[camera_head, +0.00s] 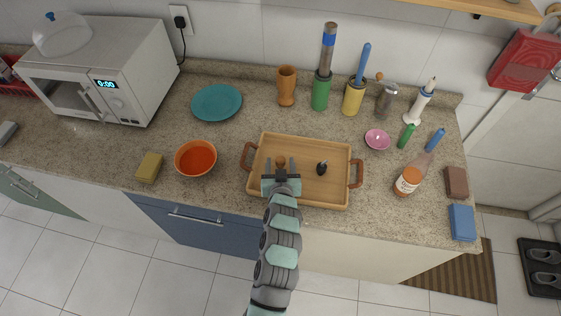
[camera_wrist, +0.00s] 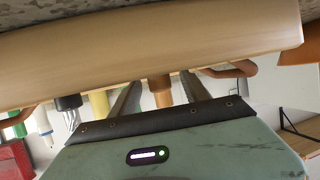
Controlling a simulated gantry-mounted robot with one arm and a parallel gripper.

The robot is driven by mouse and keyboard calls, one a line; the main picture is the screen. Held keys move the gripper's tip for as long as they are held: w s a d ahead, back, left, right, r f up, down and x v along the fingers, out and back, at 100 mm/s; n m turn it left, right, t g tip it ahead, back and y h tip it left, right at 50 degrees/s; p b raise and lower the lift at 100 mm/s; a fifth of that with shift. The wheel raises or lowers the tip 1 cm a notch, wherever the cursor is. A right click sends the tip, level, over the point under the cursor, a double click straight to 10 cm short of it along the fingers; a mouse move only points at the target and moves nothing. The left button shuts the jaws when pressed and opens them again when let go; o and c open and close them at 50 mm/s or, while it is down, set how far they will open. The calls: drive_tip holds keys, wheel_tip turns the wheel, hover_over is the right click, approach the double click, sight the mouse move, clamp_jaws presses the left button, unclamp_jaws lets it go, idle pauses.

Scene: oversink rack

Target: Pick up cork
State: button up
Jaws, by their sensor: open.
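A small brown rounded piece that looks like the cork (camera_head: 281,161) is in the left half of the wooden tray (camera_head: 335,150). My gripper (camera_head: 280,166) is open over the tray's near side, with one finger on each side of the brown piece. I cannot tell whether the fingers touch it. In the wrist view the picture is upside down, and both fingers of my gripper (camera_wrist: 160,95) are spread. A brown shape shows between them there; I cannot tell whether it is the cork or the wooden cup behind. The tray's near wall (camera_wrist: 150,45) fills the top.
A small dark pointed object (camera_head: 321,168) lies in the tray to the right. An orange bowl (camera_head: 196,158) and yellow sponge (camera_head: 149,168) stand left. A wooden cup (camera_head: 286,86), green cup (camera_head: 320,93) and yellow cup (camera_head: 353,98) stand behind. A bottle (camera_head: 408,181) stands right.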

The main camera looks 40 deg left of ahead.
sight(280, 156)
drive_tip(key=x, duration=0.3)
drive_tip(key=shift+w+a+r, duration=0.15)
drive_tip(key=shift+w+a, duration=0.05)
drive_tip(key=shift+w, duration=0.1)
drive_tip(key=shift+w+a+f, duration=0.2)
drive_tip(key=shift+a+f, duration=0.05)
drive_tip(key=shift+f, duration=0.05)
clamp_jaws()
